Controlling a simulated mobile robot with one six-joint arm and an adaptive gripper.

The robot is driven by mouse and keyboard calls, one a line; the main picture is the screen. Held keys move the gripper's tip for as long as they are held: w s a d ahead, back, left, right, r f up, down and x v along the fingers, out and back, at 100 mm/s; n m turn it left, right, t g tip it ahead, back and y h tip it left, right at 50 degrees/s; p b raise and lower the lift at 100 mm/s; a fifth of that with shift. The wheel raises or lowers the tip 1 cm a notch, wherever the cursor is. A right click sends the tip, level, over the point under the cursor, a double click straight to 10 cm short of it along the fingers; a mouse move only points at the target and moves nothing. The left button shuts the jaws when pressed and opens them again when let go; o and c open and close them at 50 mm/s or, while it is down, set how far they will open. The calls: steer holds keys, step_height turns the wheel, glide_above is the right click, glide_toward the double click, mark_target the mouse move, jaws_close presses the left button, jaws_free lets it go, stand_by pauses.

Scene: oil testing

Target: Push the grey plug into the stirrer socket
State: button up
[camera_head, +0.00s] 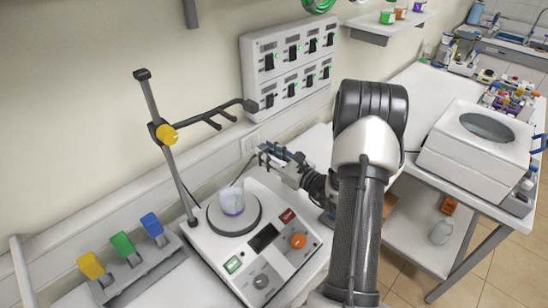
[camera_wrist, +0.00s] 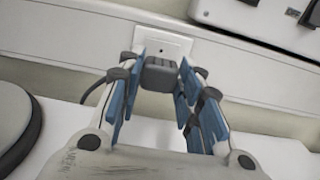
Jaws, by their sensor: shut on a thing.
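My gripper (camera_head: 272,156) is at the wall behind the stirrer, and its blue-padded fingers show in the wrist view (camera_wrist: 160,84). It is shut on the grey plug (camera_wrist: 160,73), with the pads on either side of it. The white wall socket (camera_wrist: 163,44) is straight ahead of the plug, which covers its lower part. The socket also shows in the head view (camera_head: 250,143), just left of the fingertips. I cannot tell whether the plug touches the socket. The stirrer (camera_head: 285,262) stands in front of the wall.
A beaker (camera_head: 232,203) stands on the stirrer plate, beside a stand with a clamp (camera_head: 166,134). A switch panel (camera_head: 290,64) is on the wall above the socket. Yellow, green and blue items (camera_head: 122,244) stand at left. A white machine (camera_head: 475,150) is at right.

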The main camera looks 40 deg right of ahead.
steer(key=shift+w+a, duration=0.2)
steer(key=shift+w, duration=0.85)
steer(key=shift+w+b, duration=0.4)
steer(key=shift+w, duration=0.15)
stand_by(1.9)
steer(key=o, duration=1.1)
steer(key=shift+c, duration=0.2)
steer(key=shift+s, duration=0.1)
steer(key=s+d, duration=0.1)
steer(key=s, duration=1)
steer(key=shift+s+d, duration=0.25)
steer(key=shift+s, duration=0.15)
